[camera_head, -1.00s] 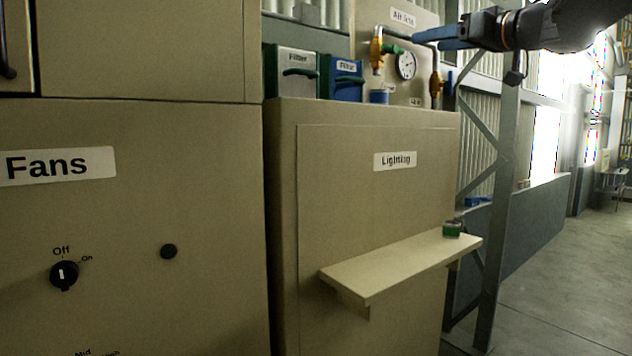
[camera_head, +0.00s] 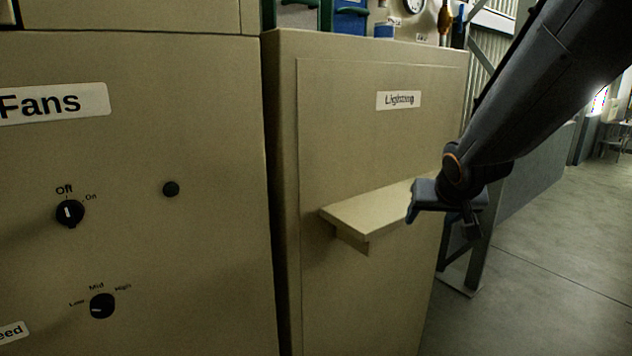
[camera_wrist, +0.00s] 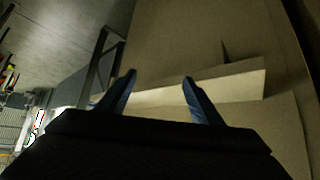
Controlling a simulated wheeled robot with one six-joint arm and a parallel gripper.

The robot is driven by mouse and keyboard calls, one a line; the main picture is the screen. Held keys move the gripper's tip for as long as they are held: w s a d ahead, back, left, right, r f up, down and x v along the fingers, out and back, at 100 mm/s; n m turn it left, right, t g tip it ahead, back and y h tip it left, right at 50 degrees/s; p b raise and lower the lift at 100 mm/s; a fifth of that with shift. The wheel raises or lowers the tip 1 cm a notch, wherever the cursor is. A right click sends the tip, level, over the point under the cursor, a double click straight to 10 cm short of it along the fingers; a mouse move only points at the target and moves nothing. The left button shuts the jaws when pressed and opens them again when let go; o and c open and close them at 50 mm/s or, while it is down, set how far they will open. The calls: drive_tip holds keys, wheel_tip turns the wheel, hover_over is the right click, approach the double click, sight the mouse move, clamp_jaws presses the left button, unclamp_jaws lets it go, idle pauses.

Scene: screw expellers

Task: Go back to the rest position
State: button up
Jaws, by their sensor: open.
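My gripper (camera_head: 418,207) hangs at the right end of the small beige shelf (camera_head: 360,215) on the Lighting cabinet, with my arm reaching down from the upper right. In the wrist view its two blue fingers (camera_wrist: 159,80) are apart with nothing visible between them. The shelf (camera_wrist: 225,85) runs across behind them there. The right end of the shelf is hidden by my gripper and arm in the head view, and the small green object is not visible.
The Lighting cabinet (camera_head: 385,145) stands beside the Fans cabinet (camera_head: 130,140), which has an Off/On knob (camera_head: 70,213) and a Low/Mid/High knob (camera_head: 102,306). A metal frame stands behind my arm. Open floor (camera_head: 560,260) lies to the right.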

drive_tip(key=s+a+f+n+g+y, duration=0.1)
drive_tip(key=s+a+f+g, duration=0.2)
drive_tip(key=s+f, duration=0.5)
drive_tip(key=s+a+f+n+g, duration=0.1)
drive_tip(key=s+a+f+g, duration=0.3)
drive_tip(key=s, duration=0.6)
wheel_tip(320, 180, down, 12)
drive_tip(key=d+b, duration=0.1)
drive_tip(key=b, duration=0.9)
drive_tip(key=shift+w+f, duration=0.15)
drive_tip(key=shift+f, duration=0.1)
